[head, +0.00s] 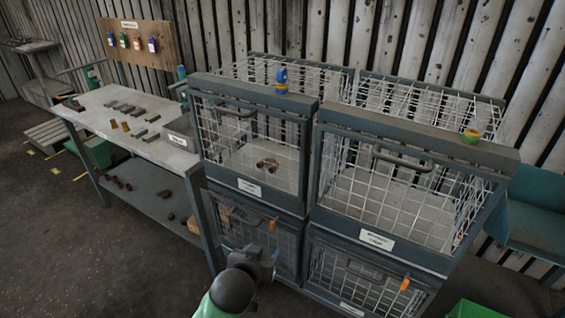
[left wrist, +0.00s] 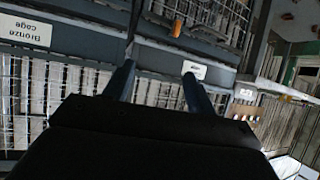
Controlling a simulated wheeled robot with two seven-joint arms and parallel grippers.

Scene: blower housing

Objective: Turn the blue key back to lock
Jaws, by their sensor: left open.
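The blue key (head: 281,78) stands upright on the top front beam of the upper left wire cage (head: 250,150). That view is upside down and shows cage fronts and a "Bronze cage" label (left wrist: 25,30). My right gripper is out of view.
Orange keys (head: 273,225) are on the lower cages. Brown pieces (head: 267,164) lie in the upper left cage. A workbench (head: 95,118) stands left. A green bin (head: 472,309) is at lower right.

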